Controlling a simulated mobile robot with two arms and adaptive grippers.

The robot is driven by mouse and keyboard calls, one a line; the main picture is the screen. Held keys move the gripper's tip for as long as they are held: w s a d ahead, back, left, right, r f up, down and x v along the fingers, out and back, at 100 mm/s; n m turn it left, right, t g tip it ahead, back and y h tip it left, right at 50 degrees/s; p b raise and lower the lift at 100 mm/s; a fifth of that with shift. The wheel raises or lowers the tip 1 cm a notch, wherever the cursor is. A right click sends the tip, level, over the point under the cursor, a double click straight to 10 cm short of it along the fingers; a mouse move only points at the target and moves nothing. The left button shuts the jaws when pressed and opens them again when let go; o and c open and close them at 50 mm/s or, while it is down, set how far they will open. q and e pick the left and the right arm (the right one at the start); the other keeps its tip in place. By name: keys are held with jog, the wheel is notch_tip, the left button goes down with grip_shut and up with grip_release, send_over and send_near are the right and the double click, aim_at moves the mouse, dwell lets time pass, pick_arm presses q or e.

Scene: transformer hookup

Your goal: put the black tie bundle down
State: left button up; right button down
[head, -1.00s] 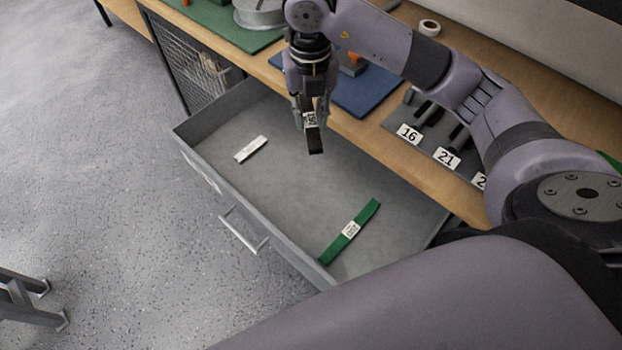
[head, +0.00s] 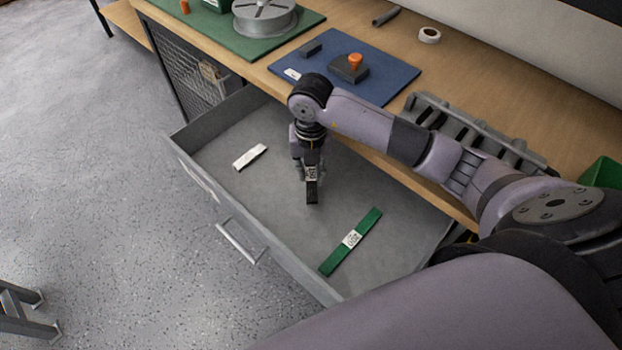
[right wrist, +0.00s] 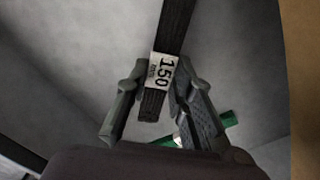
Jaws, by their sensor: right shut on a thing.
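The black tie bundle (head: 312,190) with a white label is held by my right gripper (head: 309,172) inside the open grey drawer. In the right wrist view the bundle (right wrist: 176,30) runs between the two fingers, and its label (right wrist: 163,71) reads 150. My right gripper (right wrist: 162,95) is shut on it. The bundle is low over the drawer floor; I cannot tell whether its lower end touches. My left gripper is not in view.
The drawer (head: 262,196) also holds a white bundle (head: 250,157) to the left and a green bundle (head: 350,241) to the right. On the bench are a blue mat (head: 385,78), a spool (head: 264,18) and a tape roll (head: 429,35). Bare drawer floor lies between the bundles.

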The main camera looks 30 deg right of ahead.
aim_at(311, 175)
jog(key=shift+f, duration=1.9)
jog(key=shift+f, duration=0.15)
jog(key=c, duration=1.4)
grip_release()
notch_tip(311, 175, up, 12)
jog(key=shift+r, duration=0.15)
